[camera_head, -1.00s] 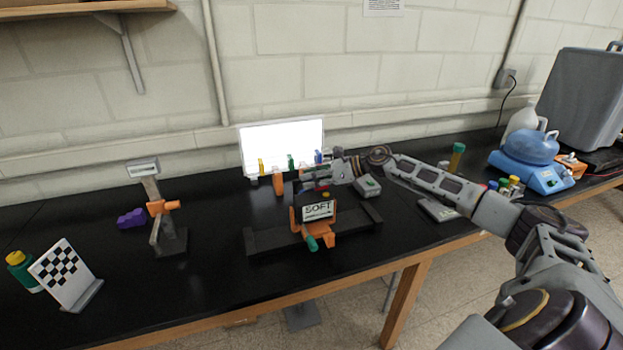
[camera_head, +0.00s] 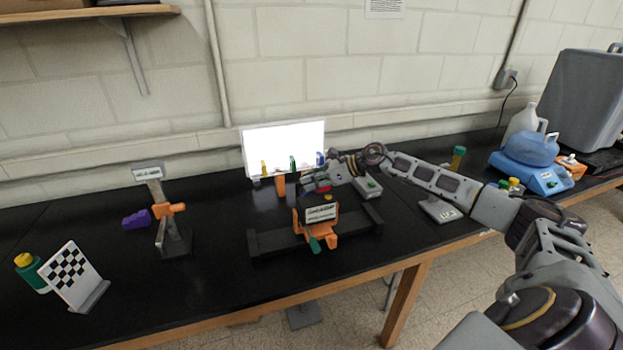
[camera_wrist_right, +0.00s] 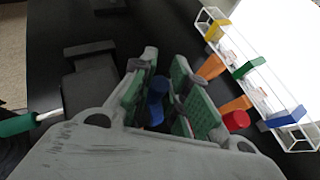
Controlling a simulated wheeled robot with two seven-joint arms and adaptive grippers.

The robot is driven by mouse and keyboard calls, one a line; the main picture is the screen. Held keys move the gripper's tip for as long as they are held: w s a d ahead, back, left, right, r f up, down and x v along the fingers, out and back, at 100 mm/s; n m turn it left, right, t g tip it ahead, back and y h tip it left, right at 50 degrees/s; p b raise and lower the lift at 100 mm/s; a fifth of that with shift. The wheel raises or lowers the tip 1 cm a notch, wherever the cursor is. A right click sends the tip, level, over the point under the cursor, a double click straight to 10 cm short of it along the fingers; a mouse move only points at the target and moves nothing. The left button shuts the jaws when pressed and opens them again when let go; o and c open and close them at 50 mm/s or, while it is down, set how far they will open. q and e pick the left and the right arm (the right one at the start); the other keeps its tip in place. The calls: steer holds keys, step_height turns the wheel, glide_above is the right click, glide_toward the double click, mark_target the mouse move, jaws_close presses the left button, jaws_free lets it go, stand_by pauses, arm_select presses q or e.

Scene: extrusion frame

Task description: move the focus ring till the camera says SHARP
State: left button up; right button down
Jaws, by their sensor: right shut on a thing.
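The camera on the bench has an orange body and a small white display (camera_head: 322,212) with lines of dark text too small to read. It sits on a dark rail (camera_head: 272,241) with a green-handled knob (camera_head: 314,244) at its front. My right gripper (camera_head: 316,185) is just behind the display. In the right wrist view its green-padded fingers (camera_wrist_right: 165,84) are closed around a blue cylindrical part (camera_wrist_right: 157,98), which may be the focus ring. A red cap (camera_wrist_right: 236,121) shows beside the right finger. The fingertips are partly hidden in the head view. My left gripper is not in view.
A bright white panel (camera_head: 285,145) stands behind, with coloured clips along its lower edge. At left are an orange-clamped stand (camera_head: 173,235), a purple piece (camera_head: 137,219) and a checkered target (camera_head: 72,278).

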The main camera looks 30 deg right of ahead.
steer(key=shift+w+a+r+h, duration=0.1)
steer(key=shift+w+a+h, duration=0.05)
steer(key=shift+a+h, duration=0.2)
steer(key=shift+d, duration=0.1)
steer(key=c, duration=1.9)
jaws_free()
steer(key=o, duration=0.5)
steer(key=shift+o, duration=0.2)
steer(key=shift+d, duration=0.1)
steer(key=v, duration=1.1)
steer(key=shift+s+d+r, duration=0.2)
steer(key=shift+r, duration=0.05)
